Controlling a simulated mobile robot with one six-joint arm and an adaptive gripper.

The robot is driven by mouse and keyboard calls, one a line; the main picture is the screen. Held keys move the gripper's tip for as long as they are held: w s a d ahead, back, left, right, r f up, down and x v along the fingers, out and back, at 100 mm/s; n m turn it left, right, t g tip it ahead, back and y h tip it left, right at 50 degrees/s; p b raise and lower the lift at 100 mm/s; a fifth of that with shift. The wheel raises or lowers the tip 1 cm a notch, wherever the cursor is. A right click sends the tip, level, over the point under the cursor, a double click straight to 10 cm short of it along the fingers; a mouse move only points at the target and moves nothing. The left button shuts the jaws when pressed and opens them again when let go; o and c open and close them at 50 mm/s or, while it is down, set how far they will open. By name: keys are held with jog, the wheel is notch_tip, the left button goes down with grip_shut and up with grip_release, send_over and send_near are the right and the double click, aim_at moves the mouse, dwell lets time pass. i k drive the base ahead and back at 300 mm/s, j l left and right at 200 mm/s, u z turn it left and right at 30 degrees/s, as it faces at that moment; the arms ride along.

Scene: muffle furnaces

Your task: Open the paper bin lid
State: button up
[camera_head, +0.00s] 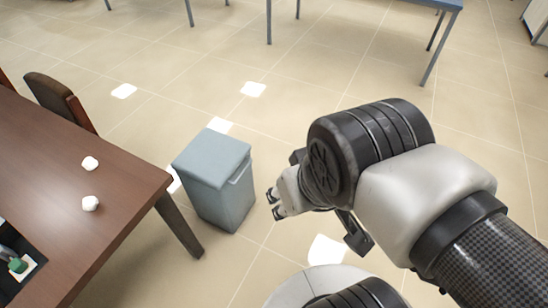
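The paper bin (222,203) is a blue-grey box standing on the floor left of the picture's middle, beside the wooden table's corner. Its flat lid (212,156) lies shut on top. A pale strip like a handle or lip (240,173) shows on its right side near the lid. My arm hides part of the gripper's body.
A brown wooden table (130,190) stands at the left, its leg close to the bin. Two crumpled white paper balls (90,163) (90,203) lie on it. A dark chair (60,103) is behind it. Grey-blue tables stand at the back. The floor behind the bin is clear.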

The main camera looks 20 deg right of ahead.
aim_at(212, 158)
jog(key=i+j, duration=1.05)
jog(key=j, duration=0.15)
